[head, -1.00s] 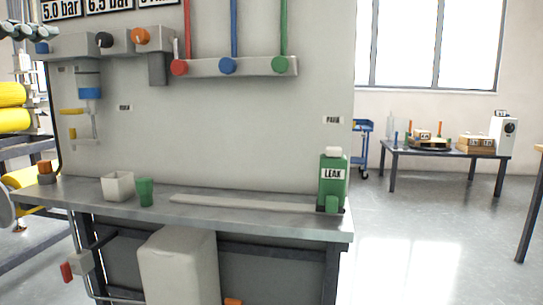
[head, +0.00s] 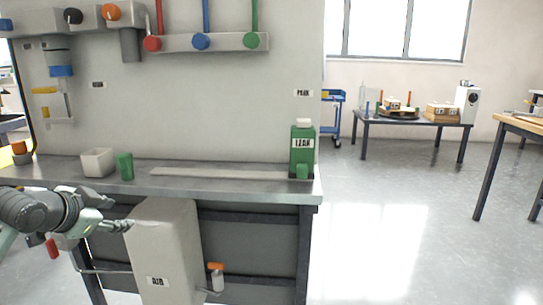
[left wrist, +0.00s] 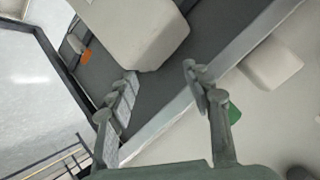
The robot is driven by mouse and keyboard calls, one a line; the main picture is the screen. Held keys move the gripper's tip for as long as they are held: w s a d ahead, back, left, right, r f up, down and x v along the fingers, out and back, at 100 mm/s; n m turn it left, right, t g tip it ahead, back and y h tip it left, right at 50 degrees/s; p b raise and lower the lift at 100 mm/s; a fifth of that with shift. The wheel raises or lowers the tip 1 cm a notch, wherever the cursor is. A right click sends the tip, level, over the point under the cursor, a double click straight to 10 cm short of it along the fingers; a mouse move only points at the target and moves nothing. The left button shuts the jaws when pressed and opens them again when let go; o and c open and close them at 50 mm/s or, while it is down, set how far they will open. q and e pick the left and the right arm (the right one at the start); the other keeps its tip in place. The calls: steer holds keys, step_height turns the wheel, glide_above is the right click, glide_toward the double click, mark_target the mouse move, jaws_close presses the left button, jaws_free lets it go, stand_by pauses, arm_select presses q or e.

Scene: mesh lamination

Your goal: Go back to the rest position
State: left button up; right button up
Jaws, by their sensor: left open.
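My left gripper (head: 116,213) comes in from the left in the head view, in front of the bench's front edge and beside the white box below it. Its fingers are apart with nothing between them. In the left wrist view the two open fingers (left wrist: 160,88) frame the bench edge, with the white box (left wrist: 135,25) above them in the picture and part of a green cup (left wrist: 233,113) beside the right finger. My right gripper is not in view.
Open floor (head: 400,220) lies to the right, before a far table (head: 410,122).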

arm_select(q)
steer(key=s+d+f+n+g, duration=0.1)
steer(key=s+f, duration=0.3)
steer(key=f, duration=0.4)
steer(key=s+d+f+n+g+p, duration=0.15)
steer(key=s+f, duration=0.25)
steer(key=f, duration=0.4)
steer(key=s+d+f+n+g, duration=0.15)
steer(key=s+f, duration=0.25)
steer(key=f, duration=0.5)
steer(key=s+d+f+n+g, duration=0.1)
steer(key=s+d+f+g, duration=0.1)
steer(key=s+f, duration=0.4)
steer(key=s+d+f+n+g+y, duration=0.1)
steer(key=s+d+f+g, duration=0.1)
steer(key=s+f, duration=0.5)
steer(key=s, duration=0.5)
steer(key=shift+s+f+y, duration=0.25)
steer(key=shift+s+y, duration=0.05)
steer(key=shift+s, duration=0.05)
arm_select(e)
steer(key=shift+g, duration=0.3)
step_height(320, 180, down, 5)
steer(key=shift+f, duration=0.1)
